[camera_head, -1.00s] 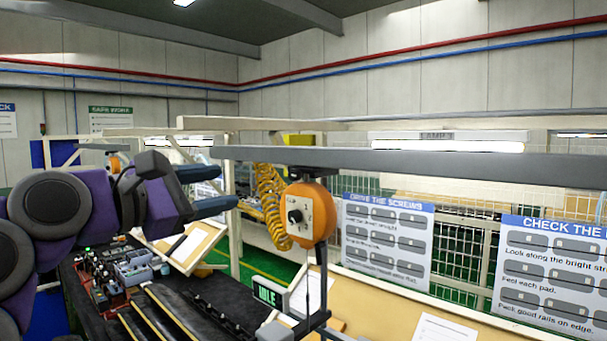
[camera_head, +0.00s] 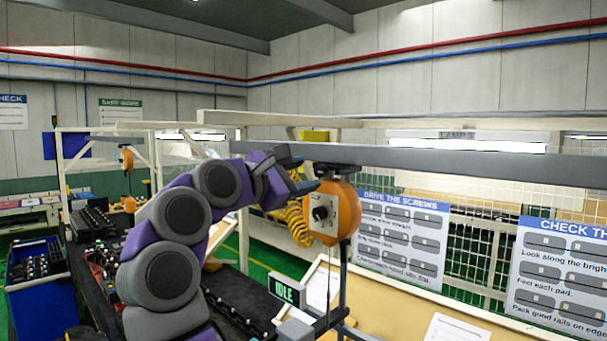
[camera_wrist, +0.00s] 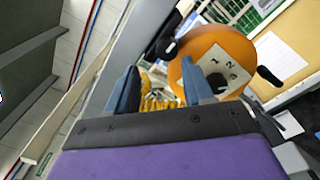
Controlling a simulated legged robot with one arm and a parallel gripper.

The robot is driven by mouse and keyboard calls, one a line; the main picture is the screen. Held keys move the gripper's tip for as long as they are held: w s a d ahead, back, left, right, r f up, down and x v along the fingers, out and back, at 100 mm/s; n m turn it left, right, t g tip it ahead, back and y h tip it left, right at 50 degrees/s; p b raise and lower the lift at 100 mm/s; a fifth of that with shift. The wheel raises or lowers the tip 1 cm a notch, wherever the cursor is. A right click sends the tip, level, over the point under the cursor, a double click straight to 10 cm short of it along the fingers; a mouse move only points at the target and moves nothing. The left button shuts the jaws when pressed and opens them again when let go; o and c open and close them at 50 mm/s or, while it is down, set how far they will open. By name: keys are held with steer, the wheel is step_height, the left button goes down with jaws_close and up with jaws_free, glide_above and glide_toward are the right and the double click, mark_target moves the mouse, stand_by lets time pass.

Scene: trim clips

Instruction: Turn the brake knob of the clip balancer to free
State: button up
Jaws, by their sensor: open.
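The clip balancer (camera_head: 347,207) is an orange round housing hung under a grey overhead rail. Its pale face plate carries a black brake knob (camera_head: 320,213). In the wrist view the balancer (camera_wrist: 212,46) lies ahead, tilted, and its plate shows the numbers 1, 2 and 3 around the black knob (camera_wrist: 217,82). My gripper (camera_head: 308,179) is open, just left of and slightly above the knob.
A grey rail (camera_head: 450,162) runs above the balancer. A yellow coiled hose (camera_head: 297,222) hangs just behind and left of it. An IDLE display (camera_head: 287,290) stands below. A blue bin (camera_head: 38,290) with dark parts is at the far left.

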mark_target(323, 172)
steer(key=shift+s+r, duration=0.1)
steer(key=d, duration=0.3)
steer(key=shift+s+d+r, duration=0.2)
steer(key=shift+d, duration=0.15)
steer(key=shift+c, duration=1)
steer(key=shift+s, duration=0.1)
steer(key=shift+c, duration=0.9)
steer(key=shift+w+a+f, duration=0.1)
steer(key=shift+w+a, duration=0.1)
steer(key=shift+a, duration=0.2)
steer(key=shift+w+a+f, duration=0.1)
steer(key=shift+w+a, duration=0.05)
steer(key=shift+a, duration=0.25)
steer(key=c, duration=0.4)
jaws_close()
steer(key=shift+s+d, duration=0.1)
